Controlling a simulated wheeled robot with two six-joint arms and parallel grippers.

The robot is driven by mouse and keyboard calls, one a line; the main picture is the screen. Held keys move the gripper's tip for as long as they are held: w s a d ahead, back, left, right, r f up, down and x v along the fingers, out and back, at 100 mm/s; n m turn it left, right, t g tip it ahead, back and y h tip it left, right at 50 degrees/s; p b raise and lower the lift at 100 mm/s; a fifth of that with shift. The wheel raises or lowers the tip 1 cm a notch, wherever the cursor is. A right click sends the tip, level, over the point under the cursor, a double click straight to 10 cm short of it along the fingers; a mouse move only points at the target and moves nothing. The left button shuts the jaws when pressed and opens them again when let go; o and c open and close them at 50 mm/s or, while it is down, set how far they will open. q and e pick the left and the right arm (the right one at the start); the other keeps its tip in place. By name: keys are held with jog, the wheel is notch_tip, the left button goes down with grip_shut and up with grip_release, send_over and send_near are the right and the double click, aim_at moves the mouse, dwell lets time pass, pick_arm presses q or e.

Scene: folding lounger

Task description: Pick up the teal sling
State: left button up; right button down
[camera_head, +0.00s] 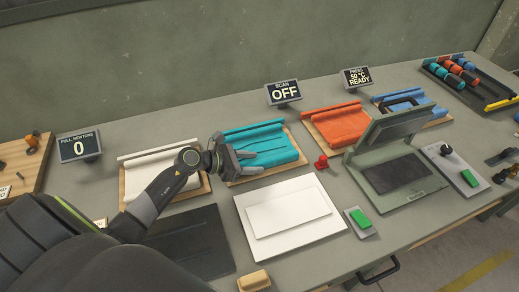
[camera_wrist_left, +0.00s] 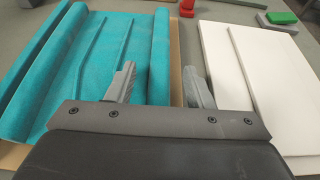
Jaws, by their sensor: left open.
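The teal sling (camera_head: 265,143) lies flat on a wooden board (camera_head: 297,158) in the middle of the bench, with rolled long edges. In the left wrist view the teal sling (camera_wrist_left: 95,60) fills the left side. My left gripper (camera_head: 238,160) is open and empty at the sling's left front part in the head view. In the left wrist view its fingers (camera_wrist_left: 160,82) straddle the board's edge: the left finger is over the sling, the right one beside the white panel. I cannot tell whether a finger touches the sling. My right gripper is not in view.
A white sling (camera_head: 150,165) lies to the left, an orange one (camera_head: 340,125) and a blue one (camera_head: 405,101) to the right. A white panel (camera_head: 288,208) lies in front. A grey-green press (camera_head: 400,165) stands open at the right. A red knob (camera_head: 321,162) stands near the teal board.

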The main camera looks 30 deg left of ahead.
pick_arm(q)
jog(key=shift+c, duration=0.5)
grip_shut()
